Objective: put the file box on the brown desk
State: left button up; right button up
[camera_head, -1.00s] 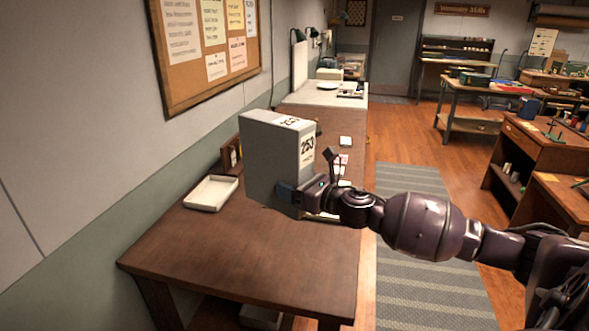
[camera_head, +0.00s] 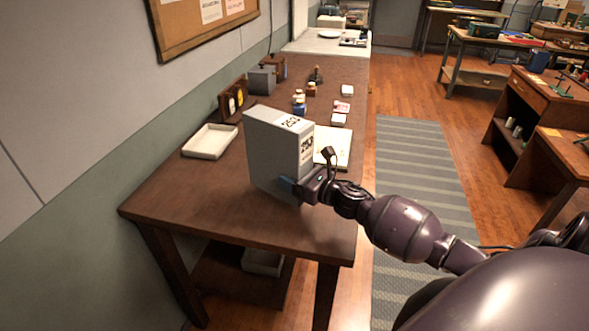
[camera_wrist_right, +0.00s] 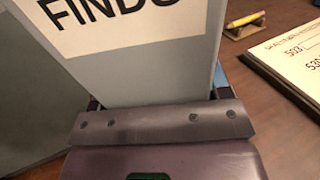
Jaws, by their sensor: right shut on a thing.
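The grey file box (camera_head: 272,158) with a white number label stands upright at the near part of the brown desk (camera_head: 200,205). Its base looks at or very close to the desk top; I cannot tell for certain that it touches. My right gripper (camera_head: 296,188) is shut on the box's lower right edge. In the right wrist view the file box (camera_wrist_right: 140,75) fills the upper left, with part of its printed label showing, and the brown desk (camera_wrist_right: 285,110) lies beside it. My left gripper is not in view.
A white tray (camera_head: 210,141) lies left of the box. An open book or paper sheet (camera_head: 335,147) lies just behind it to the right. Small bottles (camera_head: 299,103) and a card holder (camera_head: 233,99) stand farther back. The desk's near left corner is clear.

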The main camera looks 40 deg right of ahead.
jog(key=shift+f+b, duration=0.35)
jog(key=shift+f, duration=1.6)
jog(key=shift+f, duration=0.1)
jog(key=o, duration=1.6)
jog(key=shift+f, duration=0.1)
jog(key=shift+o, duration=0.2)
jog(key=shift+s, duration=0.15)
jog(key=v, duration=1.2)
jog(key=shift+b, duration=0.4)
